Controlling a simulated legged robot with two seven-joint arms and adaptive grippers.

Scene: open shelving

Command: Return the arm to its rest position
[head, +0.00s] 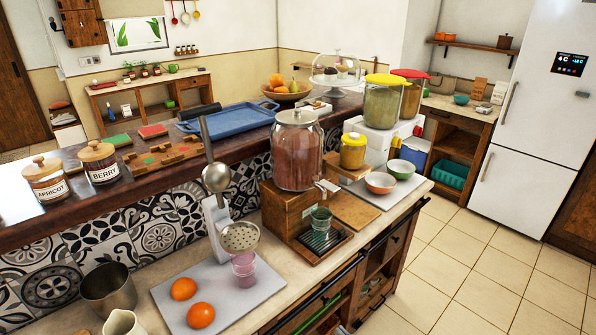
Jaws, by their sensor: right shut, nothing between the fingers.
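My right gripper (341,330) shows only as a small grey piece at the bottom edge, in front of the lower cabinet. It is shut and empty, and most of it is cut off by the frame. It looks apart from the things on the counter. My left gripper is not in view.
A citrus press (218,215) stands on a grey board (170,300) with two oranges (201,315) and a pink cup (244,270). A drink dispenser (297,155) stands on a wooden box. Bowls (381,182) sit farther right. The tiled floor (470,255) at right is clear.

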